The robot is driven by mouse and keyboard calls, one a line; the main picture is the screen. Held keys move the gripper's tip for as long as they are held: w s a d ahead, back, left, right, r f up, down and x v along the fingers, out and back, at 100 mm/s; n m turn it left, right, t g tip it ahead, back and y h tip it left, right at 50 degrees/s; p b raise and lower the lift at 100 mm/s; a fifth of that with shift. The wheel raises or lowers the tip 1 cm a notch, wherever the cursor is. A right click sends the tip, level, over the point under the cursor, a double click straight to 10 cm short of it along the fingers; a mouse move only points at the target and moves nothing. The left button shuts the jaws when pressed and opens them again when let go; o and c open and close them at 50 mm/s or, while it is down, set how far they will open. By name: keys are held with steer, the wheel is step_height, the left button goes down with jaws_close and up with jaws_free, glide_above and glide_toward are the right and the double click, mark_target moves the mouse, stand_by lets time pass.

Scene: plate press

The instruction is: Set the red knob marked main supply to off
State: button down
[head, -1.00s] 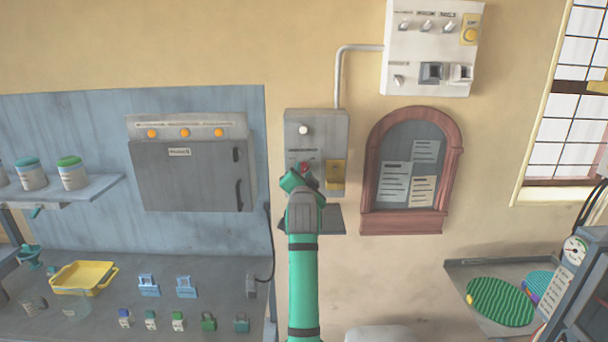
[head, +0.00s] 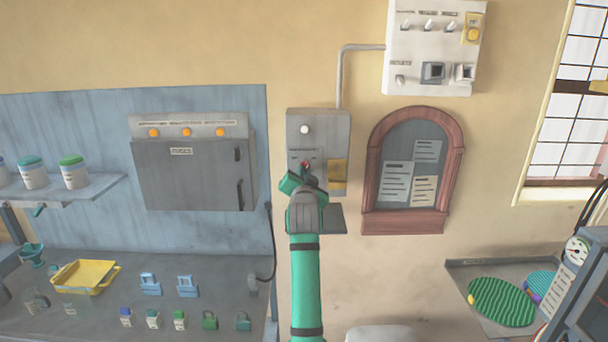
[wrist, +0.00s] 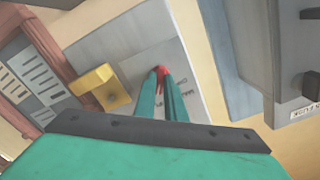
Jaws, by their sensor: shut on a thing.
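The red knob (head: 306,165) is on a grey wall box (head: 335,128), mostly hidden behind my gripper in the head view. In the wrist view a small part of the red knob (wrist: 161,70) shows at the tips of my gripper (wrist: 163,82). The two teal fingers are close together and shut on the knob. The gripper also shows in the head view (head: 307,174). The knob's pointing direction cannot be made out. Lettering on the plate beside it is too small to read.
A yellow block (head: 337,172) sits on the box just right of the knob, and a small shelf (head: 332,219) juts out below. A white lamp (head: 305,129) is above. A wooden-framed notice board (head: 413,170) hangs to the right, a grey cabinet (head: 190,175) to the left.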

steer(key=n, duration=0.3)
steer(key=shift+d+r+n, duration=0.2)
steer(key=shift+r+n, duration=0.1)
steer(key=shift+r, duration=0.05)
steer(key=n, duration=0.4)
steer(key=shift+r+n, duration=0.1)
steer(key=shift+n, duration=0.2)
steer(key=shift+a+n, duration=0.15)
steer(key=shift+n, duration=3.45)
steer(key=c, duration=1.8)
jaws_free()
steer(key=shift+s, duration=0.1)
steer(key=shift+f, duration=0.25)
